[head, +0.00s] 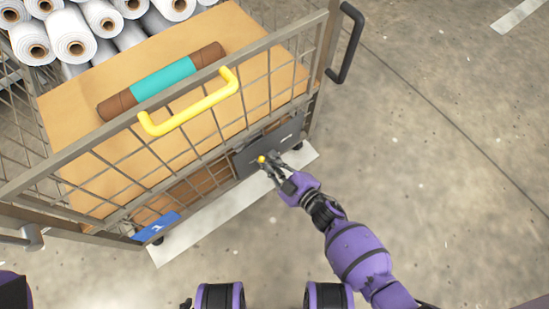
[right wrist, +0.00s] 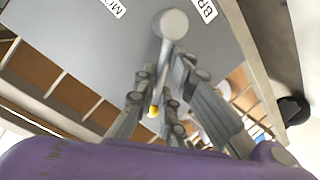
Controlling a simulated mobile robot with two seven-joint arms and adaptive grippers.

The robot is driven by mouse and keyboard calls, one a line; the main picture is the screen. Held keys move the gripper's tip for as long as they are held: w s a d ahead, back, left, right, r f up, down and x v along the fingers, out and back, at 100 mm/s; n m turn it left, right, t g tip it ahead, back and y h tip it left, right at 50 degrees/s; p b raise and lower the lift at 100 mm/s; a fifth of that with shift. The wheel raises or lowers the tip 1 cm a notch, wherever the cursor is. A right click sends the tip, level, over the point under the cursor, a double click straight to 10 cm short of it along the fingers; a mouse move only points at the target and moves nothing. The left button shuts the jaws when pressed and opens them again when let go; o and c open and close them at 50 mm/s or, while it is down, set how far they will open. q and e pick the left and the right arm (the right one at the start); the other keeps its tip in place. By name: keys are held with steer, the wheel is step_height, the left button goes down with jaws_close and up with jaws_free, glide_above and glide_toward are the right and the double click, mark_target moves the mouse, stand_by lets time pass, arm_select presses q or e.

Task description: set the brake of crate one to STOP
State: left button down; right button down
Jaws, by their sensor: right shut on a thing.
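Crate one is a wire-mesh cart (head: 205,130) with a blue label (head: 157,226) reading 1 at its lower front. A dark grey brake plate (head: 270,143) is fixed low on its front mesh; it also shows in the right wrist view (right wrist: 75,40). There a brake lever (right wrist: 161,70) runs from a round pivot down to a yellow tip, between white labels partly reading "MO" and "BR". My right gripper (head: 271,167) is at the plate, its fingers (right wrist: 160,100) closed around the lever near the yellow tip (head: 261,159). My left gripper is not in view.
A yellow handle (head: 190,106) juts from the cart's front, and a dark handle (head: 347,42) from its right side. Inside, a brown and teal roller (head: 163,79) lies on a board before several white rolls (head: 70,38). The concrete floor at right is clear.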

steer(key=shift+s+a+f+n, duration=0.15)
steer(key=shift+a+n, duration=0.05)
steer(key=shift+n, duration=0.1)
stand_by(0.4)
steer(key=c, duration=1.8)
jaws_free()
steer(key=v, duration=1.2)
steer(key=shift+s+a, duration=0.15)
